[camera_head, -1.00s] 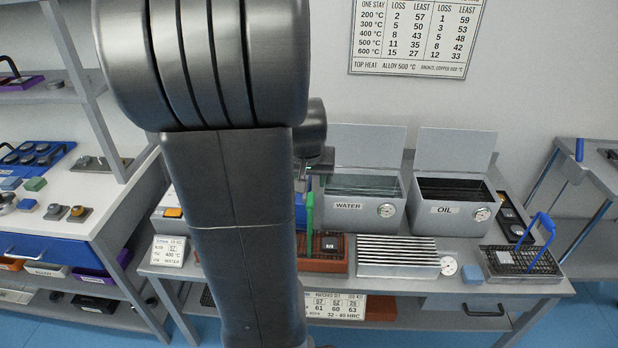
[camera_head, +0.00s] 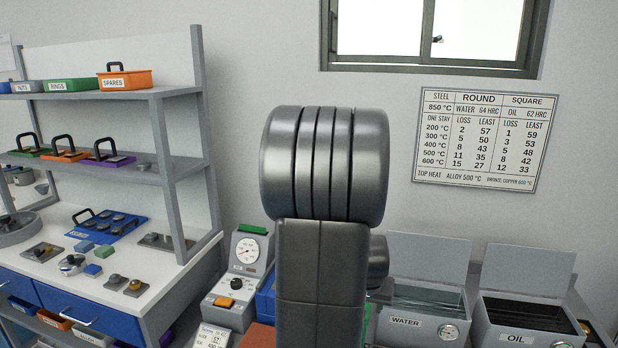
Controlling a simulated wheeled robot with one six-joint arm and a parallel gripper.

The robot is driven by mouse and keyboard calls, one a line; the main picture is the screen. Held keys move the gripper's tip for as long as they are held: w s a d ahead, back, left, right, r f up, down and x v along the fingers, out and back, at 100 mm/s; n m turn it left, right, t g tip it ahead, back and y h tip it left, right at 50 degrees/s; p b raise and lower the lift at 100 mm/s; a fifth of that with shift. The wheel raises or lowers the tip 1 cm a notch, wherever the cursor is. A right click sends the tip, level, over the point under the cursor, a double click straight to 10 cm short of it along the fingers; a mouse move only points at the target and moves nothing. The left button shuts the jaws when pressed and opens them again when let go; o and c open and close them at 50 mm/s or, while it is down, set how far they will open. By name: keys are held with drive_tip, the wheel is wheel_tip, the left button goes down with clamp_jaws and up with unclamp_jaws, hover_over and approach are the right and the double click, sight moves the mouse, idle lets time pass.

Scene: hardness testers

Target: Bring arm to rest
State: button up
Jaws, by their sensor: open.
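My arm (camera_head: 320,255) stands upright in the middle of the head view, with its large dark rounded joint at the top. A smaller dark part of my arm (camera_head: 378,262) shows just right of the main link. My gripper is not visible; the arm and the lower picture edge hide that area. A thin strip of green (camera_head: 366,322) shows right beside the arm, low in the view.
The WATER tank (camera_head: 418,320) and OIL tank (camera_head: 520,330) stand open at right. A grey tester with a dial (camera_head: 247,252) stands left of my arm. A workbench (camera_head: 140,300) with shelves fills the left. The wall chart (camera_head: 475,139) hangs behind.

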drive_tip(key=shift+x, duration=3.4)
drive_tip(key=shift+s+r, duration=0.1)
drive_tip(key=shift+r, duration=0.05)
